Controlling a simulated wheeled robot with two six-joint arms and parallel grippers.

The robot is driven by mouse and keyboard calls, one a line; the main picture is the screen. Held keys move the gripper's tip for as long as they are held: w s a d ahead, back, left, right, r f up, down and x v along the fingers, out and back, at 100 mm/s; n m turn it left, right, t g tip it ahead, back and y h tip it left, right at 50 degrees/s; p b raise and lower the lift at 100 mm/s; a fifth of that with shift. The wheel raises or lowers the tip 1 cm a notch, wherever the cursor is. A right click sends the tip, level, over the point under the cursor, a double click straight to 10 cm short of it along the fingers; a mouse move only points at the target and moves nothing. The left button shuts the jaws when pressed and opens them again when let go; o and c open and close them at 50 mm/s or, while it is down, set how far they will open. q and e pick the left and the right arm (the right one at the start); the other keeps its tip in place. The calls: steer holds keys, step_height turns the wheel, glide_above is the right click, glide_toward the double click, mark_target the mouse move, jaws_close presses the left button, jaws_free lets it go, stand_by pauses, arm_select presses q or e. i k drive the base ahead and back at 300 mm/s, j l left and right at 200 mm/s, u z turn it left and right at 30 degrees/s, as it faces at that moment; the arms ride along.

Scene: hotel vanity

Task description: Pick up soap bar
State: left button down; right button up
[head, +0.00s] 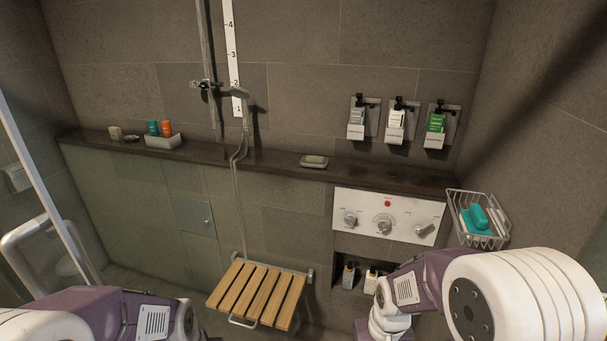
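A small pale bar (314,159), which looks like a soap bar in a shallow dish, lies on the dark ledge (270,160) right of the shower hose. A beige block (115,132) that could also be soap stands at the ledge's left end. My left arm enters at the bottom left and my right arm at the bottom right, both well below the ledge. Neither gripper's fingers show in the head view.
A wire basket (463,207) with teal items (475,217) hangs at right. A white control panel (385,217) sits below the ledge. A slatted wooden seat (256,293) juts out low in the middle. A tray (163,143) with small bottles stands left; the ledge around the pale bar is clear.

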mark_target(316, 161)
steer(key=i+j+z, duration=0.1)
steer(key=i+z, duration=0.15)
steer(key=i, duration=0.6)
steer(key=i+j+z, duration=0.2)
steer(key=i+j, duration=0.15)
steer(key=j, duration=0.25)
steer(key=i+j+z, duration=0.1)
steer(key=j, duration=0.2)
steer(key=i+j+z, duration=0.2)
steer(key=i+j, duration=0.15)
steer(key=j, duration=0.3)
